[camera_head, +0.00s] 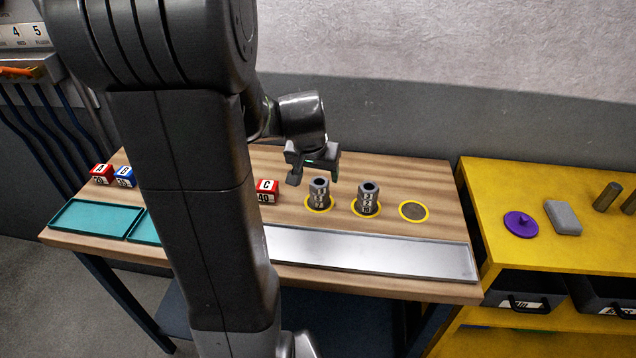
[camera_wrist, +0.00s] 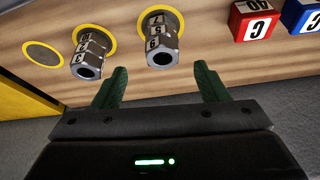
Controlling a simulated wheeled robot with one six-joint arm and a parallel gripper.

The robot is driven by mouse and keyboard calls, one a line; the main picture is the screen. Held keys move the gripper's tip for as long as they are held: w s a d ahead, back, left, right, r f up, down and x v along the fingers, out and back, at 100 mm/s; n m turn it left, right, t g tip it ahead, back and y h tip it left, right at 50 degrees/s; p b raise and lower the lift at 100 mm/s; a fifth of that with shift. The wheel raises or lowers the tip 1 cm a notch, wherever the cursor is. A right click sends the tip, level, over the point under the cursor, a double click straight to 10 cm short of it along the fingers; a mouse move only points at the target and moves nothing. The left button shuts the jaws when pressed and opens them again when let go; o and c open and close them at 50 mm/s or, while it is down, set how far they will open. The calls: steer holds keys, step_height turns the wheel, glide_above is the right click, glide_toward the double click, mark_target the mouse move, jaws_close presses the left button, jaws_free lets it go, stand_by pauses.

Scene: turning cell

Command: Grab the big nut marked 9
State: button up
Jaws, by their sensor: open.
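Two upright stacks of grey hex nuts stand on yellow-ringed spots on the wooden bench. The left stack (camera_head: 319,194) in the head view is the right one in the wrist view (camera_wrist: 160,40). Its top nut (camera_wrist: 156,52) bears a mark that looks like a 9 or a 6; the lower marks are hard to read. The other stack (camera_head: 368,199) also shows in the wrist view (camera_wrist: 90,53), its top nut seeming to read 3. My gripper (camera_head: 313,174) is open and empty, above and just behind the left stack. Its green fingers (camera_wrist: 160,78) point toward that stack, apart from it.
An empty yellow-ringed spot (camera_head: 414,211) lies right of the stacks. A long, empty metal tray (camera_head: 370,252) runs along the front. A red C block (camera_head: 267,191) stands close left of the left stack. A yellow shelf unit (camera_head: 580,255) adjoins the bench at right.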

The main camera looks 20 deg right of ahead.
mark_target(319, 183)
steer(key=shift+w+p+x, duration=0.2)
steer(key=shift+p+x, duration=0.3)
steer(key=shift+x, duration=2.6)
steer(key=shift+r, duration=0.1)
steer(key=shift+c, duration=0.2)
steer(key=c, duration=1.2)
steer(key=shift+o, duration=0.2)
